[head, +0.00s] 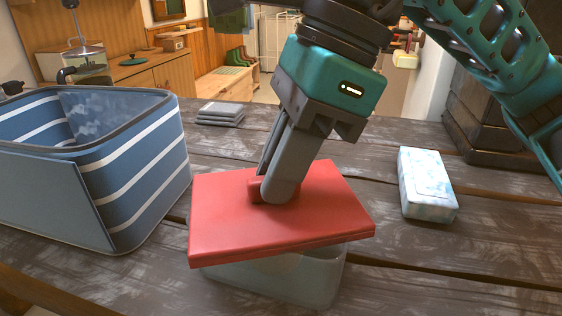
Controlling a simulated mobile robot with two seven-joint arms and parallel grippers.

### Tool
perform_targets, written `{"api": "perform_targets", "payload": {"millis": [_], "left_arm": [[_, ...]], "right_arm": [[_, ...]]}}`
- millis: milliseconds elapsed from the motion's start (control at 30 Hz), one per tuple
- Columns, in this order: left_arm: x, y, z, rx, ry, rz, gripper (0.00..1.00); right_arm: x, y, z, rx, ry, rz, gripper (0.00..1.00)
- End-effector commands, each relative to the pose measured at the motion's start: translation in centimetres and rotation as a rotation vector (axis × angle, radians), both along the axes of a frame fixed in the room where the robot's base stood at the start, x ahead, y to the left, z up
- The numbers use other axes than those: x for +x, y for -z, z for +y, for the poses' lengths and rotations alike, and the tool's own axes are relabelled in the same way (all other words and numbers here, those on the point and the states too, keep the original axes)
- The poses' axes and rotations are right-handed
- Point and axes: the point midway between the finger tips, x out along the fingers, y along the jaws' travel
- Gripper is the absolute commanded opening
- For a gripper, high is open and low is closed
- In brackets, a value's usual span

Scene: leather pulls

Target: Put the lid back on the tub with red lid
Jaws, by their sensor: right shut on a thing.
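The red lid (225,221) is a flat rectangular slab with a small knob on top, in the middle of the head view. My right gripper (268,190) comes down from above and is shut on the lid's knob. The clear tub (290,278) stands on the wooden table directly under the lid. The lid covers most of the tub's opening from view and looks slightly tilted and turned against it. I cannot tell whether the lid touches the rim all around. My left gripper is not in view.
A blue striped fabric bin (140,175) stands at the left, close to the tub. A pale blue-and-white box (428,185) lies to the right. A stack of grey tiles (221,113) lies behind. A dark wooden crate (490,115) is at the back right. The table between them is clear.

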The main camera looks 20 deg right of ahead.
Motion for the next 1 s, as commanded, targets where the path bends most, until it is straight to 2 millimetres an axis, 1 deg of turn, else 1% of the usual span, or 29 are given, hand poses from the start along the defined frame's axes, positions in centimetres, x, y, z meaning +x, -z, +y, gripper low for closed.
{"api": "perform_targets", "payload": {"millis": [933,967,1000], "left_arm": [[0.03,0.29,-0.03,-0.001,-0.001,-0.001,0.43],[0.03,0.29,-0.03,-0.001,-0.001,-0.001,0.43],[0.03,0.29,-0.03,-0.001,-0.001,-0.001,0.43]], "right_arm": [[0.00,0.00,0.03,0.001,0.000,0.000,0.00],[0.00,0.01,0.04,0.001,0.000,0.000,0.18],[0.00,0.01,0.04,0.001,0.000,0.000,0.22]]}}
